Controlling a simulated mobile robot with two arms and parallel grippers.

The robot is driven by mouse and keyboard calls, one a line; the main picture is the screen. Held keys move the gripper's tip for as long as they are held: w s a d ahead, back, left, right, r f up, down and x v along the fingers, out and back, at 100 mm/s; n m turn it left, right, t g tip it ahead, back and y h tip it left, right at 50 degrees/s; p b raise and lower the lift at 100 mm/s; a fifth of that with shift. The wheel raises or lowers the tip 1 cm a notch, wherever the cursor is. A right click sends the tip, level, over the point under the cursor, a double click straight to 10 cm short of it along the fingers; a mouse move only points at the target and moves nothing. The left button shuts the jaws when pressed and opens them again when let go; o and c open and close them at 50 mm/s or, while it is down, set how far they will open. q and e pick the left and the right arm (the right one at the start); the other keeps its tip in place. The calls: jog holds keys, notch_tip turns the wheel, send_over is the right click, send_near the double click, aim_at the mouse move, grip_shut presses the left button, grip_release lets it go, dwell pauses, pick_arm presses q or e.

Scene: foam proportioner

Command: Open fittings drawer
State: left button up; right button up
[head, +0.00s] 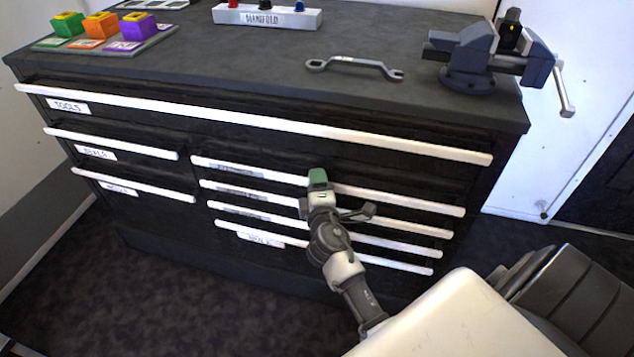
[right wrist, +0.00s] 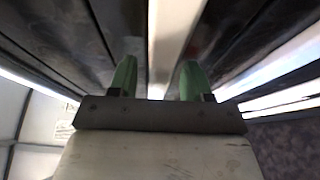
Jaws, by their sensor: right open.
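The black cabinet (head: 150,215) has a right-hand stack of several drawers with long white bar handles. The top drawer of that stack has a label (head: 240,170) too blurred to read surely; it may be the fittings drawer. Its handle (head: 400,199) is level with the green fingertips of my right gripper (head: 318,180). In the right wrist view, the two green fingers (right wrist: 157,80) are apart, with a white handle bar (right wrist: 172,40) running between them. I cannot tell whether either finger touches it. All drawers look shut. My left gripper is not in view.
The wide tools drawer (head: 68,107) lies above, with two drawers at left. On the worktop are a wrench (head: 355,68), a vise (head: 470,65), a labelled manifold block (head: 265,17) and coloured blocks on a tray (head: 160,37). Dark floor (head: 180,290) is clear in front.

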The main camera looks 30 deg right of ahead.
jog(key=shift+w+d, duration=0.15)
jog(key=shift+w, duration=0.05)
grip_shut()
dwell(0.3)
